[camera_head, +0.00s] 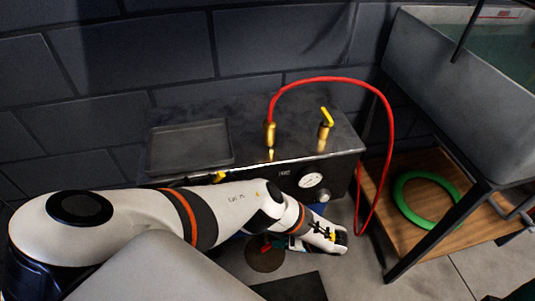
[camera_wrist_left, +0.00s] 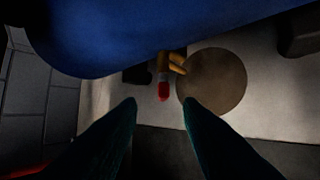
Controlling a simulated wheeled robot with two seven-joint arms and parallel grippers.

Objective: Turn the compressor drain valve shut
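The compressor's drain valve hangs under the blue tank (camera_wrist_left: 150,35) in the left wrist view, a brass body (camera_wrist_left: 172,62) with a red-tipped handle (camera_wrist_left: 163,90). My left gripper (camera_wrist_left: 161,103) is open, its two dark fingers apart, with the red tip a little beyond and between the fingertips, and nothing held. In the head view my left gripper (camera_head: 282,244) is low in front of the compressor (camera_head: 335,168), near a small red part; my arm hides much of the tank. My right gripper is not in view.
A red hose (camera_head: 388,120) loops from a brass fitting down the compressor's right side. A yellow-handled valve (camera_head: 326,122) and grey tray (camera_head: 190,146) are on top; a gauge (camera_head: 311,180) is in front. A brown disc (camera_wrist_left: 215,82) lies on the floor. A wooden shelf (camera_head: 405,235) stands right.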

